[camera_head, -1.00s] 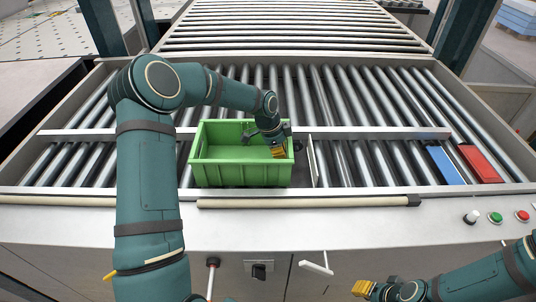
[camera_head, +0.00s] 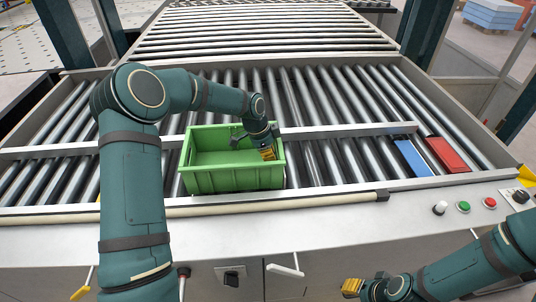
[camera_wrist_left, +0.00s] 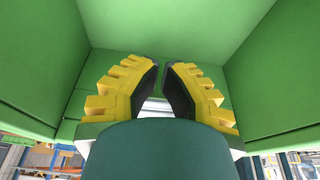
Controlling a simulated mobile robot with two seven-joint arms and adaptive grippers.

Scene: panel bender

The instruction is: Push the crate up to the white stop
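The green crate (camera_head: 232,179) sits upright on the rollers near the front of the conveyor. My left gripper (camera_head: 267,154) reaches down inside it at the right wall. In the left wrist view the yellow fingers (camera_wrist_left: 159,64) almost meet at their tips, with nothing between them, and green crate walls (camera_wrist_left: 265,80) surround them. The white stop does not show clearly; the place just right of the crate is narrow and partly hidden, so I cannot tell whether they touch. My right gripper (camera_head: 352,288) is low at the front, away from the crate; its finger gap cannot be made out.
A long rail (camera_head: 340,133) runs behind the crate. A blue block (camera_head: 411,158) and a red block (camera_head: 446,155) lie at the right. A pale bar (camera_head: 330,200) runs along the front edge, with buttons (camera_head: 463,207) to its right.

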